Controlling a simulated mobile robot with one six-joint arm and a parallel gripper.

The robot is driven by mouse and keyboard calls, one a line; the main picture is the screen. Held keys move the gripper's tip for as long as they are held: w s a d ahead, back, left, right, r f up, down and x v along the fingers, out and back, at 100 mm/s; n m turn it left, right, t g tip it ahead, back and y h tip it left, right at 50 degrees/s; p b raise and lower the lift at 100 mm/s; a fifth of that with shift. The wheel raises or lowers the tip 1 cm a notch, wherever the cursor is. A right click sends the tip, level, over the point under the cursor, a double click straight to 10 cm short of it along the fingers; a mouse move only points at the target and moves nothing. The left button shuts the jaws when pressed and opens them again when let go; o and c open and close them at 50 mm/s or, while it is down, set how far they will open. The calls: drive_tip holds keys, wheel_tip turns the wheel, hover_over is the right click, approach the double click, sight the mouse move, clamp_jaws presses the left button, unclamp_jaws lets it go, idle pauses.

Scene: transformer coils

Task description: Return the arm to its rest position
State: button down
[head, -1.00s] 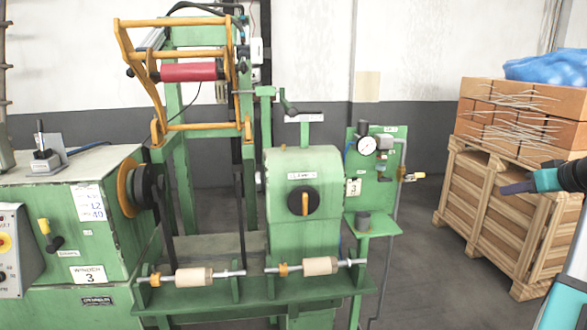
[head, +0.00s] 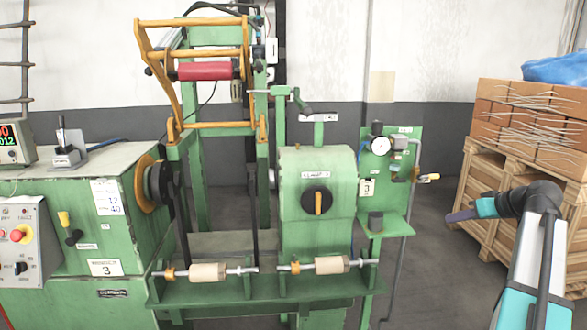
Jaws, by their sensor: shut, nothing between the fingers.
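My arm rises from the lower right of the head view, in front of the wooden crate. My gripper (head: 461,215) is at its end, pointing left, with dark fingers and a teal body. It is shut and holds nothing. It is apart from the green winding machine (head: 317,240) to its left and touches nothing that I can see.
A wooden crate (head: 483,195) with stacked orange-brown blocks (head: 530,115) stands behind my arm at the right. A green panel with a gauge (head: 380,144) stands left of my gripper. Two pale rollers (head: 208,272) lie along the machine's front. Floor shows between machine and crate.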

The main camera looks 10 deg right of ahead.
drive_tip(key=w+a+f+n+g+y, duration=0.1)
drive_tip(key=w+a+f+g+y, duration=0.15)
drive_tip(key=a+f, duration=0.75)
drive_tip(key=w+a+f+g+y, duration=0.1)
drive_tip(key=w+a+f, duration=0.2)
drive_tip(key=a+f, duration=0.7)
drive_tip(key=s+a+f+n+g, duration=0.1)
drive_tip(key=s+a+f+g, duration=0.2)
drive_tip(key=a+f, duration=0.7)
drive_tip(key=s+a+f+g, duration=0.2)
drive_tip(key=s+a+f, duration=0.3)
drive_tip(key=f, duration=0.9)
drive_tip(key=s+a+f+g+h, duration=0.1)
drive_tip(key=s+a+f+g, duration=0.2)
drive_tip(key=s+a+f, duration=0.45)
drive_tip(key=s+a+f+g+h, duration=0.1)
drive_tip(key=s+a+f+g, duration=0.1)
drive_tip(key=s+a+f, duration=0.55)
drive_tip(key=s+d+f+m+g+h, duration=0.1)
drive_tip(key=s+d+f+h, duration=0.1)
drive_tip(key=s, duration=0.7)
drive_tip(key=s+d+f+m+g+h, duration=0.1)
drive_tip(key=s+d+f+h, duration=0.1)
drive_tip(key=s+d+f, duration=0.3)
drive_tip(key=s+f, duration=0.1)
drive_tip(key=s, duration=0.3)
drive_tip(key=shift+s+d+m, duration=0.25)
drive_tip(key=shift+s+m, duration=0.1)
drive_tip(key=shift+m, duration=0.05)
